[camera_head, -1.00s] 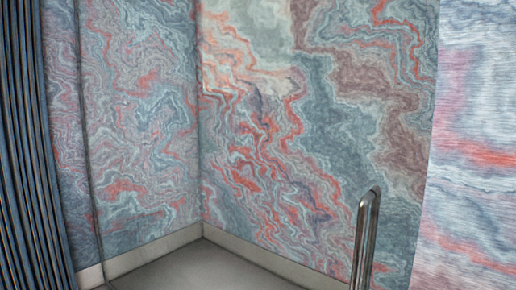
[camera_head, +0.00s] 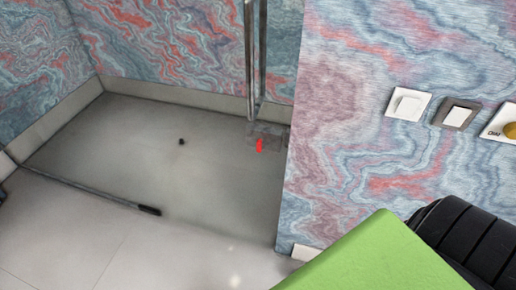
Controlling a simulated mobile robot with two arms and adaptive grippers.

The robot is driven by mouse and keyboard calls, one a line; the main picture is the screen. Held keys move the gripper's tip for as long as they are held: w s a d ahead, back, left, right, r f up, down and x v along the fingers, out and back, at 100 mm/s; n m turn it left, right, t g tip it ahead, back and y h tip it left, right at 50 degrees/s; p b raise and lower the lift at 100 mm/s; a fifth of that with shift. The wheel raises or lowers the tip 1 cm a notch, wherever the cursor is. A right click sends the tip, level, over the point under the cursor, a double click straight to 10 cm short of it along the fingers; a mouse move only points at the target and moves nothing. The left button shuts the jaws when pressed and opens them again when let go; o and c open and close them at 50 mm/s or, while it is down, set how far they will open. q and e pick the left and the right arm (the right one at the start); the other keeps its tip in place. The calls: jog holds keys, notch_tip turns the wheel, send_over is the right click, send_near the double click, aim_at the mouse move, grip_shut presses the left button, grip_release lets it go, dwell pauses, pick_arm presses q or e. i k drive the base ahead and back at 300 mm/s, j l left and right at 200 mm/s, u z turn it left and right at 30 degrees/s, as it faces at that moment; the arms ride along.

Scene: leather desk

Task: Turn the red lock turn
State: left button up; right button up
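A small red piece (camera_head: 260,145), likely the red lock turn, shows near the floor at the foot of an upright metal bar (camera_head: 255,60). It sits against a greyish, see-through-looking block (camera_head: 272,131) beside the wall corner. It is small and far off, so its exact shape and how it is turned cannot be told. Neither of my grippers is in view.
Grey floor (camera_head: 150,150) lies open around it, with a dark bar (camera_head: 100,194) lying across. The marbled wall (camera_head: 345,120) carries switches (camera_head: 408,104) and a yellow dial (camera_head: 509,130). A green surface (camera_head: 375,255) and a black ribbed object (camera_head: 465,235) fill the lower right.

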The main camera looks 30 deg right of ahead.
aim_at(260, 143)
jog(key=z, duration=0.75)
jog(key=k+j, duration=0.05)
